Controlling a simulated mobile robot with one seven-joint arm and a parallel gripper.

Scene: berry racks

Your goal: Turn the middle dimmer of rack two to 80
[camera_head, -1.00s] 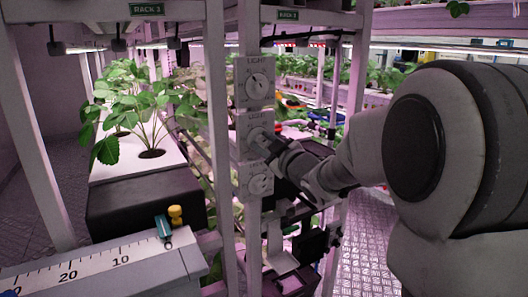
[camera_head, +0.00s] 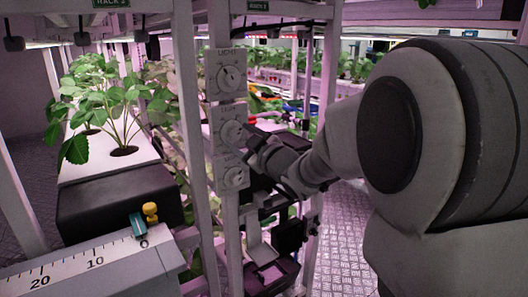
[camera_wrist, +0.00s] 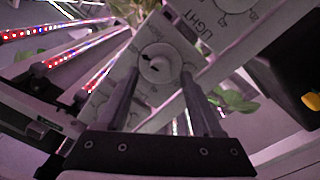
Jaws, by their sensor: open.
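Three white dimmer panels marked LIGHT are stacked on a rack post in the head view. The middle dimmer (camera_head: 229,130) has a round pale knob; its scale reading is too small to tell. The upper dimmer (camera_head: 228,76) and lower dimmer (camera_head: 232,177) sit above and below it. My gripper (camera_head: 249,143) is just right of the middle dimmer. In the wrist view, my gripper (camera_wrist: 160,80) is open, with one finger on each side of a knob (camera_wrist: 158,65) with dark marks. I cannot tell whether the fingers touch it.
A dark planter (camera_head: 115,203) with a strawberry plant (camera_head: 110,105) stands left of the post. A ruler-like scale (camera_head: 75,263) with a yellow-topped teal slider (camera_head: 142,218) is at front left. Dark boxes (camera_head: 290,236) hang below my forearm.

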